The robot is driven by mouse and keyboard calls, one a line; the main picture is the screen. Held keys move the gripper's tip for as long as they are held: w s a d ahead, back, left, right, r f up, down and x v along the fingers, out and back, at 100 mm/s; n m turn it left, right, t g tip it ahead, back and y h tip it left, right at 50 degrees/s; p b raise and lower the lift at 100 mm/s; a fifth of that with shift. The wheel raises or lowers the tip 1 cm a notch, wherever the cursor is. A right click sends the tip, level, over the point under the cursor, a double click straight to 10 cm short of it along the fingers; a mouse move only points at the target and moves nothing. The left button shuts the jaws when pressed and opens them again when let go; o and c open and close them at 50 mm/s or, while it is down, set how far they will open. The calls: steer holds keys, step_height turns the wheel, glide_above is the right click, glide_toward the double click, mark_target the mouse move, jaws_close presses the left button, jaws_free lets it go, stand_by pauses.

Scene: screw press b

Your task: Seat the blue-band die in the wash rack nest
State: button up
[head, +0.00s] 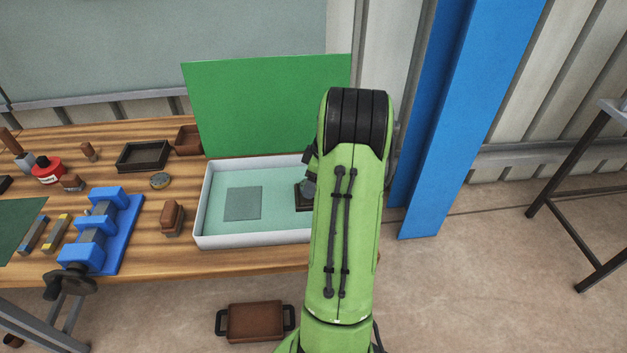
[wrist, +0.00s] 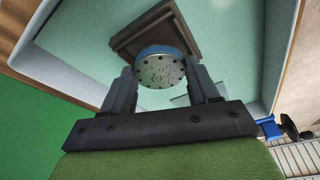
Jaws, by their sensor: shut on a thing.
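The blue-band die (wrist: 160,70) is a round metal piece with a perforated face and a blue band. In the wrist view it sits between the two fingers of my gripper (wrist: 163,80), which is shut on it. A dark brown square rack (wrist: 135,38), seemingly the wash rack, lies just beyond the die. The die overlaps its near edge in the picture; I cannot tell whether they touch. The nest itself is hidden or unclear. In the head view the rack (head: 302,197) shows only partly at the left of my green arm, which hides the die.
The rack is in a white-walled tray (head: 255,240) with a teal floor and a grey square (head: 243,203). A green panel (head: 265,100) stands behind it. A brown block (head: 172,217) and a blue vise (head: 105,235) are to the left. A blue post (head: 440,120) rises at right.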

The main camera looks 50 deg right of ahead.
steer(key=shift+f, duration=0.1)
steer(key=shift+f+b, duration=0.65)
stand_by(0.6)
steer(key=shift+r+p, duration=0.4)
steer(key=shift+r, duration=0.15)
steer(key=shift+f, duration=0.1)
stand_by(1.0)
steer(key=shift+f+b, duration=0.55)
steer(key=shift+r, duration=0.1)
steer(key=o, duration=1.4)
